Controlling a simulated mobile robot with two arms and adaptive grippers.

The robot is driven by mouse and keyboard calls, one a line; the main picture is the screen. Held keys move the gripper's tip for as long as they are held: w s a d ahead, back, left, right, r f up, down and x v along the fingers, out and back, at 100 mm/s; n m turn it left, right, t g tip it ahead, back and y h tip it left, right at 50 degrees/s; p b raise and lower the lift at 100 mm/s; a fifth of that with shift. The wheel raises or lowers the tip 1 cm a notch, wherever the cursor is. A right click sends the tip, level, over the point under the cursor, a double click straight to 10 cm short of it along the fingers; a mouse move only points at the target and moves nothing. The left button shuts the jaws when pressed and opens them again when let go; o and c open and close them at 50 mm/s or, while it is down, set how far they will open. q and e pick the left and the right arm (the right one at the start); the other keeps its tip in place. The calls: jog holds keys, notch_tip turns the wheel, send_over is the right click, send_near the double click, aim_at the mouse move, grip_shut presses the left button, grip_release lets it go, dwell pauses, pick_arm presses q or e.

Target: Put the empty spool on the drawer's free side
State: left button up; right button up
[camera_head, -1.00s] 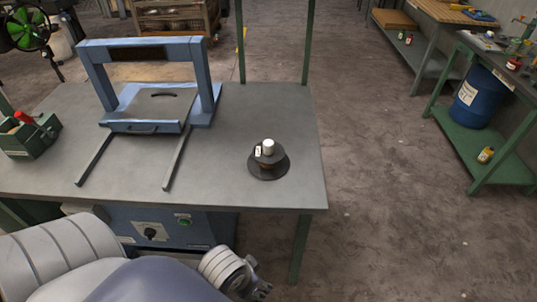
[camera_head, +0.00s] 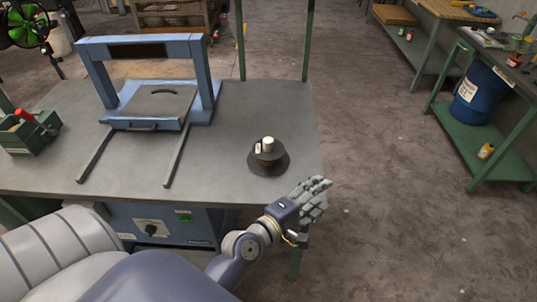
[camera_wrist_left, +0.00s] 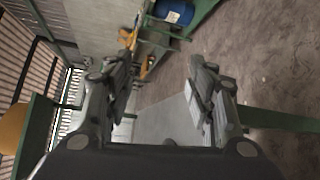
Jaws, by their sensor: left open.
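A dark spool (camera_head: 266,172) stands upright on the grey workbench near its right front corner, with a wide round base. A white cylinder and a small white label show at its top. My left gripper (camera_head: 318,193) is just beyond the bench's front right corner, right of and nearer than the spool. Its fingers also show spread and empty in the left wrist view (camera_wrist_left: 161,72). The spool does not show there.
The bench top (camera_head: 220,180) is bare between the rails and the spool. A green toolbox (camera_head: 30,135) stands at the bench's left edge. Green posts (camera_head: 308,40) rise at the back. A blue drum (camera_head: 477,95) stands on a green shelf far right.

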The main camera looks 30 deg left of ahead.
pick_arm(q)
jog(key=w+a+r+n+t+y, duration=0.25)
jog(key=a+n+y, duration=0.3)
jog(key=n, duration=0.45)
jog(key=n+g+y, duration=0.3)
jog(key=n+y, duration=0.5)
jog(key=n, duration=0.6)
send_near(268, 146)
jog(key=shift+w+a, duration=0.35)
jog(key=shift+a, duration=0.1)
jog(key=shift+w+a+n+y, duration=0.2)
jog(key=shift+a+n+y, duration=0.1)
jog(key=shift+n, duration=0.1)
jog(key=x, duration=0.4)
jog(key=shift+w+a+f+p, duration=0.1)
jog(key=shift+w+p, duration=0.2)
jog(key=shift+w+d+x, duration=0.1)
jog(key=shift+d+x, duration=0.05)
jog(key=shift+x, duration=0.75)
jog(key=shift+w+d+x, duration=0.1)
jog(key=shift+x, duration=0.85)
jog(key=shift+w+d+x, duration=0.1)
jog(key=shift+d+x, duration=0.05)
jog(key=shift+x, duration=0.75)
jog(key=shift+s+f, duration=0.15)
grip_shut()
